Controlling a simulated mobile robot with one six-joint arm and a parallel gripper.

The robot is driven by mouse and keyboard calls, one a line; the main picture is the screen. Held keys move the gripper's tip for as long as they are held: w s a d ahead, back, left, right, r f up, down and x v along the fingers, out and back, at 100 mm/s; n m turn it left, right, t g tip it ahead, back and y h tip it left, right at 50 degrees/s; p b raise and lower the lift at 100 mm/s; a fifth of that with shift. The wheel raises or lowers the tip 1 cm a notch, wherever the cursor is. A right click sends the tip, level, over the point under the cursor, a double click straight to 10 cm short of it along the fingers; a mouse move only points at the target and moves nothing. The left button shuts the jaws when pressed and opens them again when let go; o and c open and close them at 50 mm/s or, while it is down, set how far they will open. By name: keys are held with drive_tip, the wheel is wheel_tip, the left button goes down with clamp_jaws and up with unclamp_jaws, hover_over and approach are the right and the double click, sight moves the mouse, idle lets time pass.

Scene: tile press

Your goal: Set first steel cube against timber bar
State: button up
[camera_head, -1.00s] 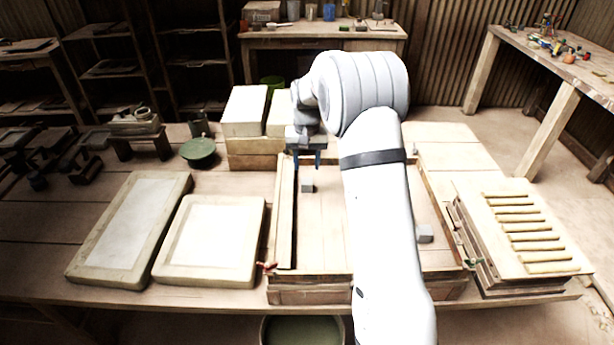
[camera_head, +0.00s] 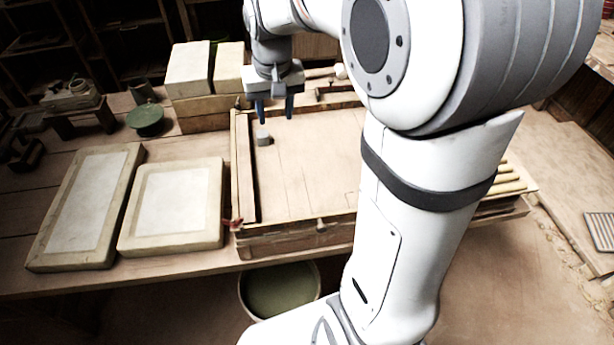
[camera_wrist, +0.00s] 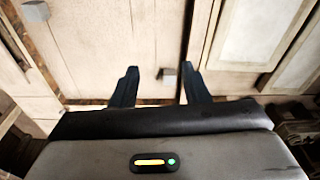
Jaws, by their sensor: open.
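A small grey steel cube (camera_head: 263,137) stands on the floor of the wooden tray near its far left corner. It also shows in the wrist view (camera_wrist: 169,78). The pale timber bar (camera_head: 246,170) runs along the tray's left wall; the cube appears to stand a little to its right, with a narrow gap. My gripper (camera_head: 275,116) is open and empty above the tray's far end, its blue fingers over the cube. In the wrist view the cube shows between the fingertips (camera_wrist: 160,72). A second grey cube (camera_wrist: 35,12) lies at the upper left there; my arm hides it in the head view.
The wooden tray (camera_head: 290,238) has raised walls. Two framed slabs (camera_head: 88,200) (camera_head: 175,205) lie to its left. Pale blocks (camera_head: 188,70) stand behind on the left, near a green dish (camera_head: 146,119). A round tub (camera_head: 280,292) stands below the table front. The tray's middle is clear.

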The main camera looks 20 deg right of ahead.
drive_tip(key=s+f+n+t, duration=0.1)
drive_tip(key=s+f, duration=0.1)
drive_tip(key=s, duration=1.6)
